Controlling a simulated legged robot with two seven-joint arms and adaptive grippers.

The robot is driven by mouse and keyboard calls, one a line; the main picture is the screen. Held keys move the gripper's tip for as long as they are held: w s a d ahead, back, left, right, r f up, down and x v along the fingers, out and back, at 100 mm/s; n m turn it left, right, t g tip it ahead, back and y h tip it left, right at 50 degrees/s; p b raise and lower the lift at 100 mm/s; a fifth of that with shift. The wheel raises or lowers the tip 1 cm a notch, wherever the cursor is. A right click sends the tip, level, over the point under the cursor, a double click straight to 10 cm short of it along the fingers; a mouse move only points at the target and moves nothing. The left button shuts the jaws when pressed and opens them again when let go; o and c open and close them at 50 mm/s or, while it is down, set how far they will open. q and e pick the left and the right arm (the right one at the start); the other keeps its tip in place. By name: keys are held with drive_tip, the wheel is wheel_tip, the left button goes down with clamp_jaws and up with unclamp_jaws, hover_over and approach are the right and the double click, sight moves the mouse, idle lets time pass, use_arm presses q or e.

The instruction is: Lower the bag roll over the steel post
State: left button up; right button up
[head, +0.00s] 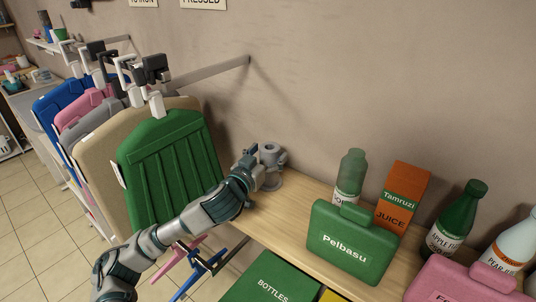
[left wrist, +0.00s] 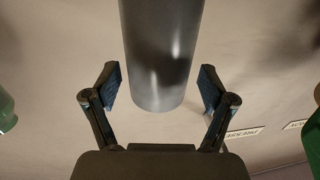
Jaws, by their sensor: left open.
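In the left wrist view a smooth grey metallic cylinder (left wrist: 160,60), which looks like the steel post, comes in from the top edge and ends between my fingers. My left gripper (left wrist: 159,85) is open, one finger on each side, with gaps and no visible contact. In the head view my left gripper (head: 258,168) is at the back of the wooden counter, by a grey round-topped fixture (head: 269,152). The gripper partly hides this fixture, and I cannot tell its parts apart. I make out no separate bag roll. My right gripper is out of view.
Coloured garment-like panels, the nearest green (head: 172,158), hang from a wall rail (head: 210,71) at left. On the wooden counter (head: 300,197) stand a green Pelbasu case (head: 350,250), an orange juice carton (head: 402,190) and several bottles. A green bottles bin (head: 272,279) is in front.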

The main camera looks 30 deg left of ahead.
use_arm(q)
drive_tip(key=shift+f, duration=0.2)
drive_tip(key=s, duration=1.2)
drive_tip(key=shift+a, duration=0.1)
